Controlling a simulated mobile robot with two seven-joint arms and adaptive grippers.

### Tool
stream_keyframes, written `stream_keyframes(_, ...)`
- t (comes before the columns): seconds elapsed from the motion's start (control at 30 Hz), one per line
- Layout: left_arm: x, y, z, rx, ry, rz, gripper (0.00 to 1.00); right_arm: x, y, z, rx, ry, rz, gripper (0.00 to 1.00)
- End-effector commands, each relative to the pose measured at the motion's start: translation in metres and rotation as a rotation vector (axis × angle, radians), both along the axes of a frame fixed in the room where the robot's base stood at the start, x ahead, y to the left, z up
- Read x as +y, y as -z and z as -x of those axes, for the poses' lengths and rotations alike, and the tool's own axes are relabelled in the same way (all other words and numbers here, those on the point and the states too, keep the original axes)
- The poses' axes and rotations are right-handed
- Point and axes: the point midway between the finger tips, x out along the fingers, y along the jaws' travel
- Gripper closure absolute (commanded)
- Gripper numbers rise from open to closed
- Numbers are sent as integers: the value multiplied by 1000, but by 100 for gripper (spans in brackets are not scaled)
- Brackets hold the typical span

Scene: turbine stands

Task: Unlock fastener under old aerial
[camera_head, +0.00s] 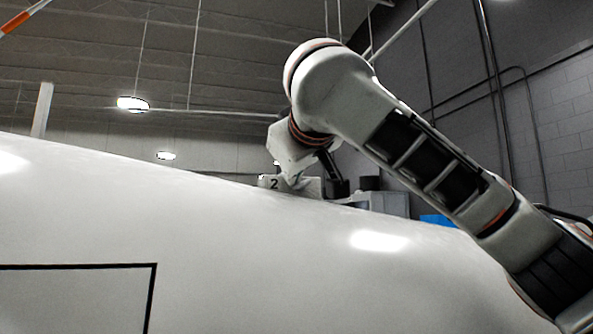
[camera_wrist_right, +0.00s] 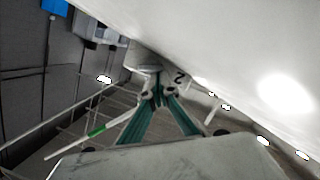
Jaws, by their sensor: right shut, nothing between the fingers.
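In the head view a white block marked "2" (camera_head: 274,183) sits on the crest of a large white curved housing (camera_head: 220,240). My right gripper (camera_head: 297,180) points down beside this block, its fingers partly hidden by the wrist. In the right wrist view the teal fingers (camera_wrist_right: 158,92) converge, shut and empty, close to the block's numbered face (camera_wrist_right: 178,76). I cannot tell whether they touch it. A thin white rod with a green band (camera_wrist_right: 96,131) slants away from near the block. I cannot make out a fastener. My left gripper is not in view.
An orange and white rod (camera_head: 18,22) crosses the top left corner of the head view. A white post (camera_head: 42,110) stands behind the housing at left. Grey boxes (camera_head: 388,203) and a blue object (camera_head: 437,220) lie beyond the crest at right. The near housing surface is clear.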

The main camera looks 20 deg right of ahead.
Motion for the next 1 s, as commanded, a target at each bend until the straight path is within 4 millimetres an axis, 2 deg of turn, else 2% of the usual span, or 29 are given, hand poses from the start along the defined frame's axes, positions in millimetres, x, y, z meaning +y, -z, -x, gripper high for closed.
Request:
stream_keyframes(0.3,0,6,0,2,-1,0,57,2,6,-7,-2,0,132,100)
stream_keyframes(1.0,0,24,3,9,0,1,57,4,14,-7,-15,1,500,100)
